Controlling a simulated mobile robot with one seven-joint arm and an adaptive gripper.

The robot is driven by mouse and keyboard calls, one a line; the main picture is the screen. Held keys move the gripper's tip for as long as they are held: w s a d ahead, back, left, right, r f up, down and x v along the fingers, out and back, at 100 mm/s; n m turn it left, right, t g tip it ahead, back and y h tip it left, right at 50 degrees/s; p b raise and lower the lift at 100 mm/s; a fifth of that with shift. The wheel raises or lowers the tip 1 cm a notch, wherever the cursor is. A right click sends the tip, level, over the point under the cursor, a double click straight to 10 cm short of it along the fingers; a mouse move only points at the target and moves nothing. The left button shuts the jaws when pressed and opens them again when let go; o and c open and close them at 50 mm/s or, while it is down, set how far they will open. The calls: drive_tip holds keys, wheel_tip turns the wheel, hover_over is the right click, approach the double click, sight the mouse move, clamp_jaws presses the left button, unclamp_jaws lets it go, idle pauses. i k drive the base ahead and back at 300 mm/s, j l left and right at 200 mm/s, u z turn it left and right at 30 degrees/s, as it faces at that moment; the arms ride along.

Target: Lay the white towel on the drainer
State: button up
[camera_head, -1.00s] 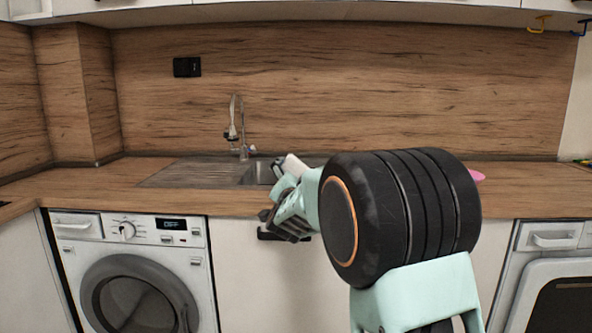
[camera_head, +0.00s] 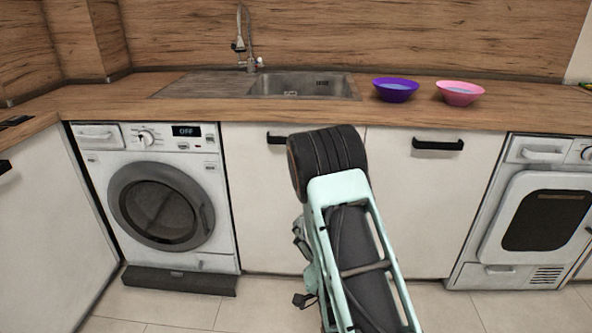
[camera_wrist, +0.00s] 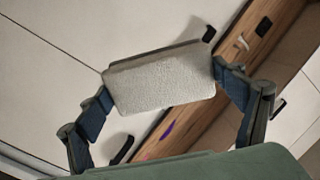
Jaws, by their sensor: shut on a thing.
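The white towel (camera_wrist: 160,78) is a folded, textured, pale block in the wrist view. My gripper (camera_wrist: 161,86) is shut on it, with one dark finger at its left edge and one at its right. In the head view my own arm hides the towel and most of the gripper. The drainer (camera_head: 195,85) is the flat grey ribbed area left of the sink basin (camera_head: 308,83), on the back counter. Its visible top is bare. The arm is low in front of the cabinets, below the counter and to the right of the drainer.
A tap (camera_head: 243,45) rises behind the sink. A purple bowl (camera_head: 396,90) and a pink bowl (camera_head: 460,93) stand on the counter right of the basin. A washing machine (camera_head: 158,190) is below at the left. The wooden counter front (camera_head: 230,108) is clear.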

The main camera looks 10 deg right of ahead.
sight(208, 90)
drive_tip(key=i+j+z, duration=0.15)
drive_tip(key=j+z, duration=0.3)
drive_tip(key=j, duration=0.95)
drive_tip(key=k+j+z, duration=0.1)
drive_tip(key=j+z, duration=0.3)
drive_tip(key=j, duration=0.95)
